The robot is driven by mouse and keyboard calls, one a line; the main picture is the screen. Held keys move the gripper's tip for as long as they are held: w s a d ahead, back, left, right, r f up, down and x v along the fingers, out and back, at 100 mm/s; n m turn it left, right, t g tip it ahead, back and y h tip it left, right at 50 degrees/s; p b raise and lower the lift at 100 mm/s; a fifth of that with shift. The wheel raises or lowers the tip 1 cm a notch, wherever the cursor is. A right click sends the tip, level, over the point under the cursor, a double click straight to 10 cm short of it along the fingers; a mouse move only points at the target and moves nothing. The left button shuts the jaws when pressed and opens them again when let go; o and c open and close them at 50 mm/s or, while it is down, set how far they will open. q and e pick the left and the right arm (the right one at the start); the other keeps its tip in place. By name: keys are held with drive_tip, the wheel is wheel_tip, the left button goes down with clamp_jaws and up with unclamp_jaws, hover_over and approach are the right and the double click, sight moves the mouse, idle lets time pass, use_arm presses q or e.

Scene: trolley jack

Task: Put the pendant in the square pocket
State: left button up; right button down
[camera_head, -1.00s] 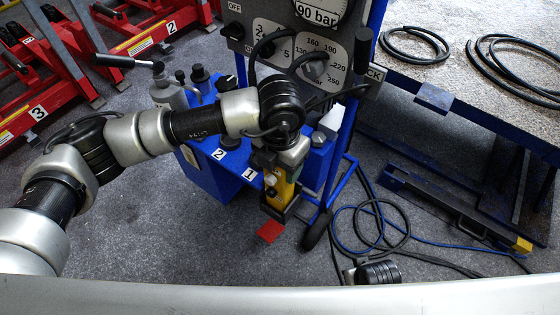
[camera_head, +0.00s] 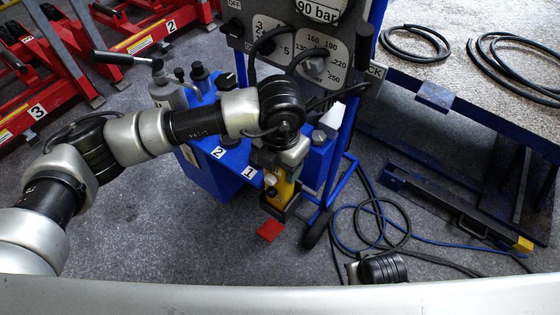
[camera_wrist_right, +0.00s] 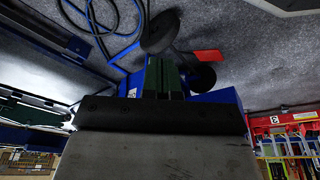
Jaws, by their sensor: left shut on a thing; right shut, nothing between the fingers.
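A yellow pendant with a dark lower end (camera_head: 281,191) hangs in my left gripper (camera_head: 287,165), which is shut on it. The pendant is in front of the blue cart, right of its label 1. I cannot make out the square pocket for certain; my left arm and the pendant cover part of the cart front. My right gripper (camera_wrist_right: 163,82) shows in the right wrist view, with its dark fingers shut and nothing between them. It points toward the blue cart.
The blue cart (camera_head: 207,181) carries bottles and a grey gauge panel (camera_head: 283,45). A red piece (camera_head: 270,230) shows below the pendant. Hoses (camera_head: 385,225) lie on the floor at right, near a worktable (camera_head: 478,85). Red jacks (camera_head: 45,75) stand at upper left.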

use_arm(q)
drive_tip(key=shift+f, duration=0.2)
use_arm(e)
drive_tip(key=shift+s+r, duration=0.1)
drive_tip(key=shift+r, duration=0.5)
use_arm(q)
drive_tip(key=o, duration=1.6)
drive_tip(key=shift+c, duration=0.2)
use_arm(e)
drive_tip(key=shift+r, duration=0.15)
use_arm(q)
wheel_tip(320, 180, up, 11)
drive_tip(key=shift+f+p, duration=0.1)
drive_tip(key=shift+p, duration=0.3)
use_arm(e)
drive_tip(key=f, duration=0.4)
drive_tip(key=shift+s, duration=0.2)
